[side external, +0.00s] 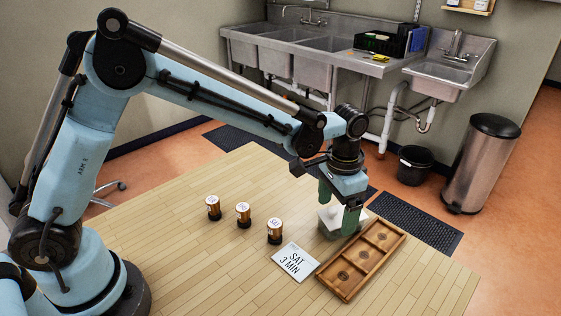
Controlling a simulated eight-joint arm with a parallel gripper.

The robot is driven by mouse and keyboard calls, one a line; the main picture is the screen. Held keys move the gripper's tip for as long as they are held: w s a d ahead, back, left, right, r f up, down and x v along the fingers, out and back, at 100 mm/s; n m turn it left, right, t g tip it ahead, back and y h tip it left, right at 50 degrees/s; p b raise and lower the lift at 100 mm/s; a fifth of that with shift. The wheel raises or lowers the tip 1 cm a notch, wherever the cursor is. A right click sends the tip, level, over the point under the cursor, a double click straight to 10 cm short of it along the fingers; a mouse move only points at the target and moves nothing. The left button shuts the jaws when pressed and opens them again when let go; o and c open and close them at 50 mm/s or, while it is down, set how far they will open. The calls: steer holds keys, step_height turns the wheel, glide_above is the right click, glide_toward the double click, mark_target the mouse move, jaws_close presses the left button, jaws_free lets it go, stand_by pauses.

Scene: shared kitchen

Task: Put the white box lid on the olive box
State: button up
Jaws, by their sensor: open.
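My gripper (338,215) points down over the right part of the table, with its green fingers apart. The white box lid (328,216) shows between and just below the fingers. A dull greenish-grey body, which looks like the olive box (328,236), shows low under the white lid. The lid appears to lie over this box, but the fingers hide part of both, so I cannot tell whether it is fully seated or whether the fingers touch it.
A wooden tray (342,285) with three compartments lies just right of the box. A white card (295,262) reading "SAT 3 MIN" lies in front.

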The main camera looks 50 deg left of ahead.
step_height(320, 180, up, 12)
steer(key=s+a+f+n+t, duration=0.2)
steer(key=s+a+n+t, duration=0.2)
steer(key=s+a, duration=1)
steer(key=a+t, duration=0.1)
steer(key=t, duration=0.2)
steer(key=shift+s+a+f, duration=0.15)
steer(key=shift+s+a, duration=0.05)
steer(key=shift+s, duration=0.05)
